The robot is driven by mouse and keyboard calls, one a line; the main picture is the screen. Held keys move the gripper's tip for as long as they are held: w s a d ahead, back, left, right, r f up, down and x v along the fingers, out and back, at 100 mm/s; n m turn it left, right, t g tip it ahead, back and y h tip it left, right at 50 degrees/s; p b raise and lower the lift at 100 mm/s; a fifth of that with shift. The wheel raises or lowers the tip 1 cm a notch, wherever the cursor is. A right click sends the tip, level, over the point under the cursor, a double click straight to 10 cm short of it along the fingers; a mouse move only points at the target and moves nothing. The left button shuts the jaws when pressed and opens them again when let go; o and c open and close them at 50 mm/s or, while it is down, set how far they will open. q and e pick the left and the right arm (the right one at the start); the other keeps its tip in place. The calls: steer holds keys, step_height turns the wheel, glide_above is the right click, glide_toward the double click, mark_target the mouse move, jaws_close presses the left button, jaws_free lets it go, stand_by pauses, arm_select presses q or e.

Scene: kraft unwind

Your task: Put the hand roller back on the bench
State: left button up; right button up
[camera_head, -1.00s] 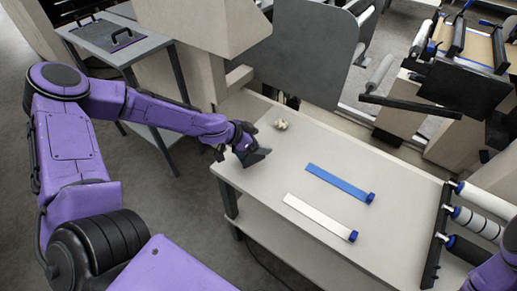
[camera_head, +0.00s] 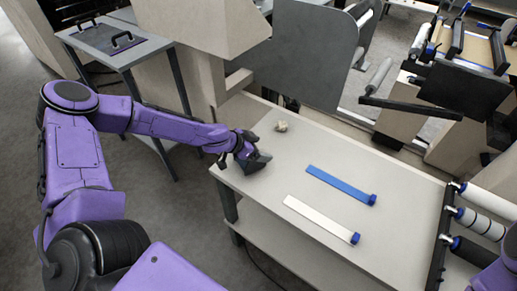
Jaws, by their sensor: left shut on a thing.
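My left gripper (camera_head: 251,158) is over the near-left corner of the pale bench (camera_head: 385,228). Its fingers are shut, and a dark grey piece shows at their tips. I take this to be the hand roller, but it is small, mostly hidden by the gripper, and its shape is not clear. I cannot tell whether it touches the bench top. My right gripper is out of view; only a bit of my right arm shows at the lower right edge.
A blue strip (camera_head: 338,184) and a white strip (camera_head: 318,217), both with blue ends, lie mid-bench. A small crumpled beige piece (camera_head: 281,126) lies near the back. A rack with several rollers (camera_head: 480,223) stands at the right end. A grey side table (camera_head: 118,45) stands at the left.

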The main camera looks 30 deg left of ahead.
arm_select(q)
steer(key=o, duration=1.3)
steer(key=shift+s+f, duration=0.45)
steer(key=shift+f, duration=0.2)
steer(key=r+p, duration=0.2)
steer(key=a+r+p, duration=0.1)
steer(key=shift+s+r, duration=0.3)
steer(key=shift+s, duration=0.05)
steer(key=p+v, duration=0.6)
steer(key=v, duration=0.2)
steer(key=s+a+f+n+g+y, duration=0.2)
steer(key=s+a+f+n+y, duration=0.1)
steer(key=s, duration=0.2)
steer(key=s+d+f+n+g+y, duration=0.1)
steer(key=s+d+f+n, duration=0.1)
steer(key=s, duration=0.5)
steer(key=s+d+f+n+g+y, duration=0.1)
steer(key=s+d+f+n+y, duration=0.1)
steer(key=s+f+n, duration=0.2)
steer(key=s+d+f+n+g+y, duration=0.1)
steer(key=s+d+f+n+y, duration=0.1)
steer(key=s, duration=0.8)
steer(key=shift+d+f+n, duration=0.15)
steer(key=shift+f+n, duration=0.25)
steer(key=shift+n, duration=0.15)
steer(key=shift+d+f+n, duration=0.2)
steer(key=shift+f+n, duration=0.2)
steer(key=shift+n, duration=0.15)
